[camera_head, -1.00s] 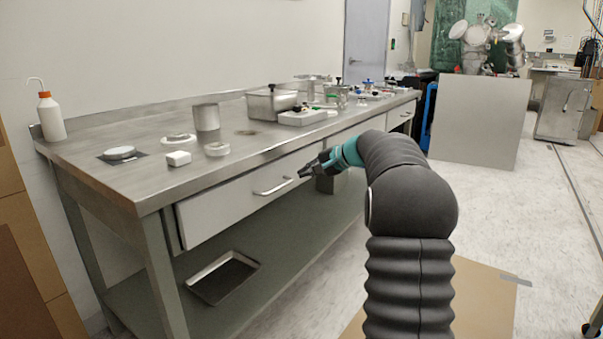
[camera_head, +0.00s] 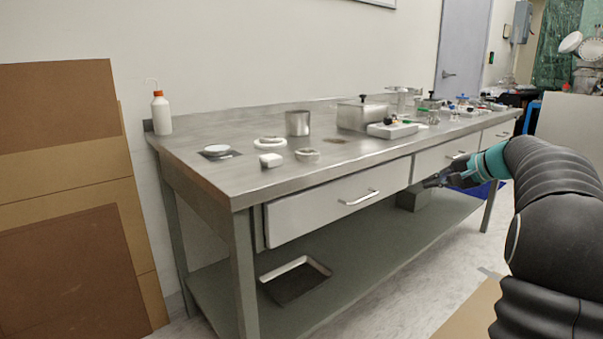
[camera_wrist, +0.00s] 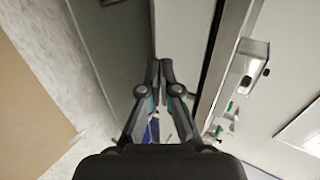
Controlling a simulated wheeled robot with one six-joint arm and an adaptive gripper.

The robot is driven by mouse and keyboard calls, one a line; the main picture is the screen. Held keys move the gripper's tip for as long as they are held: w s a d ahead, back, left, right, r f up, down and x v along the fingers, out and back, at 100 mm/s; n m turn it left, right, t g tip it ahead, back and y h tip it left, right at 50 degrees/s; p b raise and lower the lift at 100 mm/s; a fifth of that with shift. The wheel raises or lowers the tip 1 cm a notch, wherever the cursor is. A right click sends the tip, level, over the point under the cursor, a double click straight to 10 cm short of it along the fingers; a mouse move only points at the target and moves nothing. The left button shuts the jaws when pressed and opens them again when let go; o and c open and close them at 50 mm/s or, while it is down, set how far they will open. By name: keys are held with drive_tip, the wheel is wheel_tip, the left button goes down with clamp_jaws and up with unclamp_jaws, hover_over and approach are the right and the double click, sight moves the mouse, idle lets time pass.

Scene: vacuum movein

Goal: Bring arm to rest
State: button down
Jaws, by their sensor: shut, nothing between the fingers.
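My gripper (camera_head: 432,182) is at the right in the head view, in front of the steel bench's drawers and below its top edge. Its fingers are closed and empty. In the wrist view the two dark fingertips of my gripper (camera_wrist: 159,64) meet, with nothing between them. My arm (camera_head: 555,215) is bent and covered in a dark ribbed sleeve. The lower part of the arm runs out of the head view at the bottom right.
A steel bench (camera_head: 215,176) fills the middle, with a drawer (camera_head: 310,208) close to my gripper. A tray (camera_head: 295,279) lies on its lower shelf. A bottle (camera_head: 161,114), a metal cup (camera_head: 297,123) and a metal box (camera_head: 360,115) stand on top. Brown panels (camera_head: 70,200) lean at left.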

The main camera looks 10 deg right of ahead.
drive_tip(key=s+f+g+h, duration=0.2)
drive_tip(key=s+f, duration=0.2)
drive_tip(key=f, duration=0.5)
drive_tip(key=s+a+f+n+g+h, duration=0.1)
drive_tip(key=s+a+n, duration=0.4)
drive_tip(key=s+a, duration=0.7)
drive_tip(key=s+a+f+n+g+h+p, duration=0.1)
drive_tip(key=s+a+f+n+h, duration=0.2)
drive_tip(key=s+a, duration=1)
drive_tip(key=shift+s+a+n, duration=0.25)
drive_tip(key=shift+s+n, duration=1.45)
drive_tip(key=shift+s, duration=2.5)
